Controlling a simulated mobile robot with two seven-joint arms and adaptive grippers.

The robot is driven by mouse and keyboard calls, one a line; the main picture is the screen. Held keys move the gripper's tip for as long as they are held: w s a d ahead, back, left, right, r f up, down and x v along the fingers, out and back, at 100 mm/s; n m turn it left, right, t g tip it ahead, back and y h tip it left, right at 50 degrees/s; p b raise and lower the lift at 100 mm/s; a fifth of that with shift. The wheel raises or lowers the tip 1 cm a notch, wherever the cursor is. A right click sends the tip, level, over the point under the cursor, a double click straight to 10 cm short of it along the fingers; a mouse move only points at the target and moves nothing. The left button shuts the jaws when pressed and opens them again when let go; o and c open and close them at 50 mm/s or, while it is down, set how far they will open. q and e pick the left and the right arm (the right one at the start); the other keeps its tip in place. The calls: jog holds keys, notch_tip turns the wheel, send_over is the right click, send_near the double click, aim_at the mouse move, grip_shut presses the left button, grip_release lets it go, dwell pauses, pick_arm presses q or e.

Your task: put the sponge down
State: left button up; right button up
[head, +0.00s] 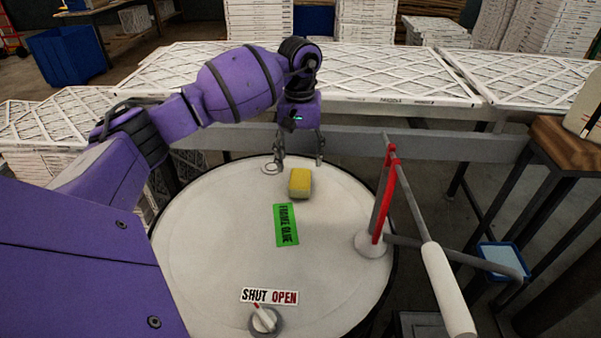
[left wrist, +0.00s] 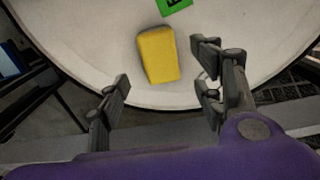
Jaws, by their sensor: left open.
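A yellow sponge (head: 300,183) lies on the round white drum top (head: 215,240), toward its far side. In the left wrist view the sponge (left wrist: 158,55) shows beyond and between my finger tips, apart from both. My left gripper (head: 300,160) is open and empty, its fingers pointing down just behind the sponge in the head view. It also shows open in the left wrist view (left wrist: 160,85). My right gripper is not in view.
A green label (head: 286,225) and a dial (head: 264,320) marked SHUT and OPEN are on the drum top. A red upright post (head: 384,195) with a grey handle stands at its right. Stacked white filters (head: 390,75) lie behind a grey rail.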

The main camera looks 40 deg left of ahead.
aim_at(300, 178)
pick_arm(q)
jog(key=shift+r, duration=2.35)
